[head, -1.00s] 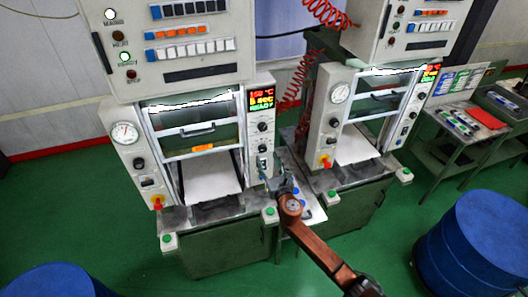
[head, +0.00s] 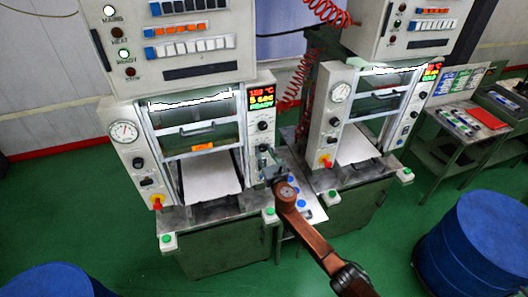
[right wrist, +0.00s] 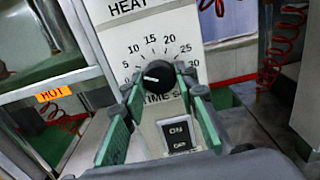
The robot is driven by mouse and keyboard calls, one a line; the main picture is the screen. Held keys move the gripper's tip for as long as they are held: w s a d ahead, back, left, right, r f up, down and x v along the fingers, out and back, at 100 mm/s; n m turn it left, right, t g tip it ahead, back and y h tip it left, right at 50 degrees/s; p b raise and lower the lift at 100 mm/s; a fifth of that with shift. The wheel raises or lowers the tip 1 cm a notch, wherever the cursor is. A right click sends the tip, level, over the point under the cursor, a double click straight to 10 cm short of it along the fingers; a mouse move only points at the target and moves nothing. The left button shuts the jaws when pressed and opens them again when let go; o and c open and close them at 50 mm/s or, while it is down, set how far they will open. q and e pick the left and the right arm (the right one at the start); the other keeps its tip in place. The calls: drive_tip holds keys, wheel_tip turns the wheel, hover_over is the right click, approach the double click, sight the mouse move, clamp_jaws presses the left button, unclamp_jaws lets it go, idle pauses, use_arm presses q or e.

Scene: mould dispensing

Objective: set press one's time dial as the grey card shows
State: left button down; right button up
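Press one is the left press. In the head view press one's display (head: 261,98) appears to read 5 sec. My right gripper (right wrist: 162,82) has its green-padded fingers apart, one on each side of the dial, tips close to it; contact is unclear. It also shows in the head view (head: 270,170). My left gripper is not in view. Several small cards (head: 460,79) stand at the right, unreadable; I cannot pick out a grey one.
An ON/OFF switch (right wrist: 178,134) sits just below the dial. An orange HOT label (right wrist: 54,93) is on the press door at the left. The second press (head: 340,130) stands to the right, with a narrow gap between. Blue drums (head: 480,240) stand in front.

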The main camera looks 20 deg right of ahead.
drive_tip(key=c, duration=0.6)
drive_tip(key=shift+m, duration=0.3)
drive_tip(key=m+b, duration=0.1)
drive_tip(key=m, duration=0.1)
drive_tip(key=shift+m, duration=0.4)
drive_tip(key=m, duration=0.4)
drive_tip(key=shift+a+m+b, duration=0.1)
drive_tip(key=shift+m+b, duration=0.2)
drive_tip(key=shift+b, duration=0.1)
drive_tip(key=m, duration=0.5)
drive_tip(key=shift+b, duration=0.4)
drive_tip(key=m, duration=0.4)
drive_tip(key=shift+m, duration=0.3)
